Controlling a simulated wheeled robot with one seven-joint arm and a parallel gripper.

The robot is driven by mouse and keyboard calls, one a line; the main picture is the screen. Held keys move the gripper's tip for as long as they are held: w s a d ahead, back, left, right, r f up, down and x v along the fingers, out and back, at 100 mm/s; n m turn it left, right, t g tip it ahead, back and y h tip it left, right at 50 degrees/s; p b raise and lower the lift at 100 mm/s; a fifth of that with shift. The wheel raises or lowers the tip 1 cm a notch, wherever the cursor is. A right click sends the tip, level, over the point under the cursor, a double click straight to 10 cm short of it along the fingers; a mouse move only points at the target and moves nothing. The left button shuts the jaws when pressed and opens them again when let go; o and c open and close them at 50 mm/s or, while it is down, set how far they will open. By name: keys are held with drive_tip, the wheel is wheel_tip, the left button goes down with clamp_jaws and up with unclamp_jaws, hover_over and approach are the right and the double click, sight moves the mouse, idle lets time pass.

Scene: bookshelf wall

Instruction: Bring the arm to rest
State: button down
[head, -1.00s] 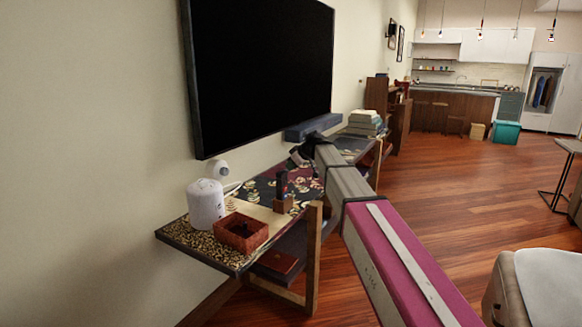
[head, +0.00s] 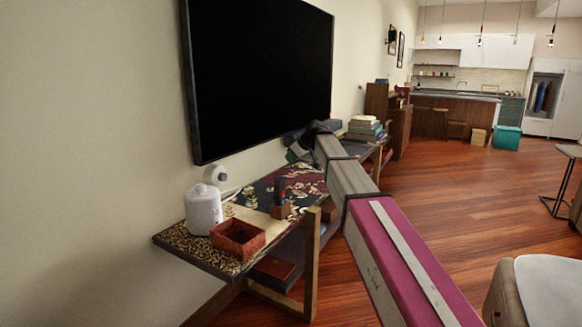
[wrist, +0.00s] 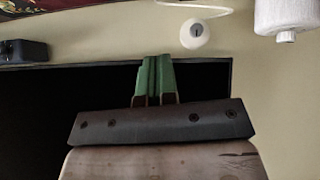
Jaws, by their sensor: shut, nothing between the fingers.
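My arm stretches forward from the lower right of the head view, past the long wall table. My gripper (head: 292,154) is at its far end, in front of the lower edge of the black TV and above the table. In the wrist view my gripper (wrist: 154,80) shows two green fingers pressed together, with nothing between them. Behind the fingers is the dark TV screen (wrist: 60,110) and its edge. The fingertips are small and partly hidden in the head view.
The table (head: 170,238) holds a white canister (head: 203,209), a red-brown box (head: 238,238), a small holder (head: 281,209) and a stack of books (head: 364,128). The TV (head: 260,80) hangs close behind my gripper. Open wooden floor (head: 450,190) lies to the right.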

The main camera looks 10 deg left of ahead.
drive_tip(key=v, duration=0.8)
drive_tip(key=s+d+f+m+g+h, duration=0.15)
drive_tip(key=s+d+f, duration=0.3)
drive_tip(key=f, duration=0.45)
drive_tip(key=s+d+f+m+h, duration=0.1)
drive_tip(key=s+d+f+m, duration=0.2)
drive_tip(key=d+f, duration=0.45)
drive_tip(key=s+d+f+m+h, duration=0.2)
drive_tip(key=s+d+f+m, duration=0.15)
drive_tip(key=f, duration=0.75)
drive_tip(key=s+d+f+m+g+h, duration=0.1)
drive_tip(key=s+d+f+m, duration=0.2)
drive_tip(key=s+d+f, duration=0.4)
drive_tip(key=s+d+f+m+g+h, duration=0.2)
drive_tip(key=s+d+f, duration=0.4)
drive_tip(key=s+f, duration=0.4)
drive_tip(key=s+m, duration=0.1)
drive_tip(key=s, duration=0.1)
drive_tip(key=shift+s+d+f, duration=0.25)
drive_tip(key=shift+s+d, duration=0.15)
